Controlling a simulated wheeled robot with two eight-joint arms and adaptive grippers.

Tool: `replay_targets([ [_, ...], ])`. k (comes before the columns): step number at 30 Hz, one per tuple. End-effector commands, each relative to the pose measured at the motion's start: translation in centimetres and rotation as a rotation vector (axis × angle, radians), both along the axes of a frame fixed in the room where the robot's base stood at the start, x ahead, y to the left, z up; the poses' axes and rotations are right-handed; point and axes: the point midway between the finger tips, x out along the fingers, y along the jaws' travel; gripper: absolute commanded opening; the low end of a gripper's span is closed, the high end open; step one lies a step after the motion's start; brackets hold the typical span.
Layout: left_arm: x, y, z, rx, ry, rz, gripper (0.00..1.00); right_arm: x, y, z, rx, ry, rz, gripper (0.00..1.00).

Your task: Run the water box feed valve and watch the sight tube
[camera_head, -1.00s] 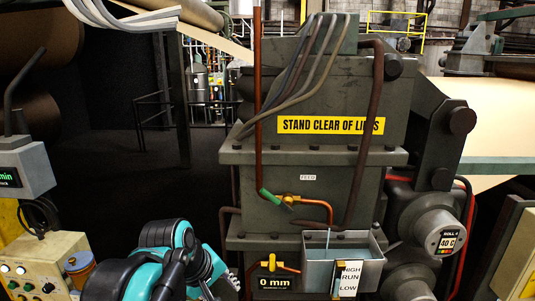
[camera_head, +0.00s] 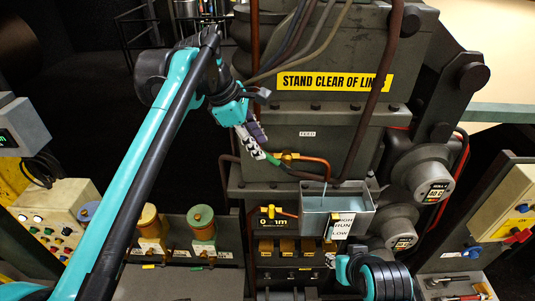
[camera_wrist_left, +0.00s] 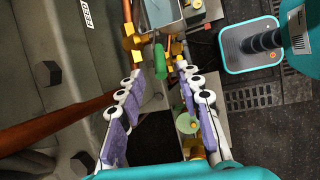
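The feed valve has a brass body (camera_head: 289,156) and a green handle (camera_head: 272,158), below the FEED label on the grey machine. My left gripper (camera_head: 259,145) is beside the handle. In the left wrist view its fingers (camera_wrist_left: 162,80) are spread, with the green handle (camera_wrist_left: 160,61) just beyond and between their tips; contact does not show. The metal water box (camera_head: 363,196) holds bluish water, and a thin pale line stands above it. Its HIGH/RUN/LOW plate (camera_head: 342,227) is on the front; a level in the sight tube is too small to read. My right arm shows low; its fingers are unclear.
A second brass valve (camera_head: 284,211) sits left of the box above a "0 mm" display (camera_head: 272,224). Copper pipes run close around the feed valve. Rollers (camera_head: 432,184) stand at right.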

Motion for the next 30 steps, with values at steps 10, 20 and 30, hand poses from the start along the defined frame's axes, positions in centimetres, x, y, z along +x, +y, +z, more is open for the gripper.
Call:
replay_targets([
  [10,0.8,-2.1,-4.8,0.001,-0.002,-0.001,0.35,0.0,0.0,0.3,0.000,0.000,0.000,0.35],
  [20,1.0,-2.4,-5.5,0.001,-0.002,-0.001,0.35,0.0,0.0,0.3,0.000,0.000,0.000,0.35],
  [30,1.0,-2.4,-5.5,0.001,-0.002,-0.001,0.00,0.0,0.0,0.3,0.000,0.000,0.000,0.35],
])
